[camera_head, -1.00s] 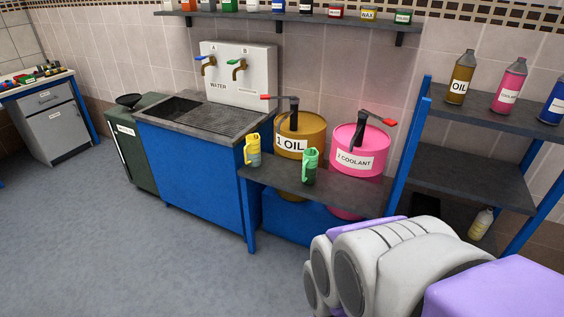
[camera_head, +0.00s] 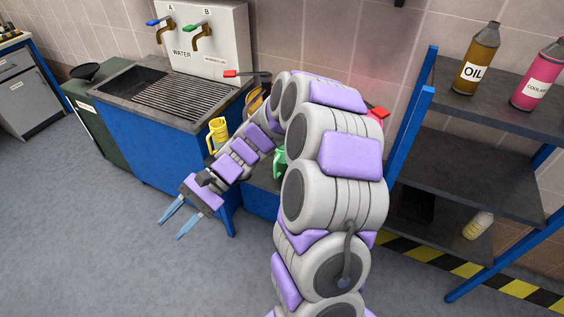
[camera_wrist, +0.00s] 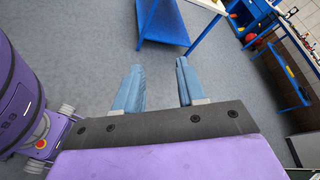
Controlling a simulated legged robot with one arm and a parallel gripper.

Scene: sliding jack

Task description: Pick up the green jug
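The green jug (camera_head: 279,160) stands on the low dark shelf beside the sink unit. In the head view it is mostly hidden behind my arm, with only part of its green side and handle showing. A yellow jug (camera_head: 217,134) stands to its left on the same shelf. My gripper (camera_head: 170,222) is out in front of the sink unit, over the floor, left of and nearer than both jugs. Its two blue fingers are apart with nothing between them. In the wrist view the gripper (camera_wrist: 158,85) also shows open over bare floor, and no jug is seen there.
The blue sink unit (camera_head: 160,147) with taps stands at the left. A shelf rack (camera_head: 480,180) with oil and coolant bottles is at the right. The oil and coolant drums are mostly hidden behind my arm. The grey floor (camera_head: 90,240) at front left is clear.

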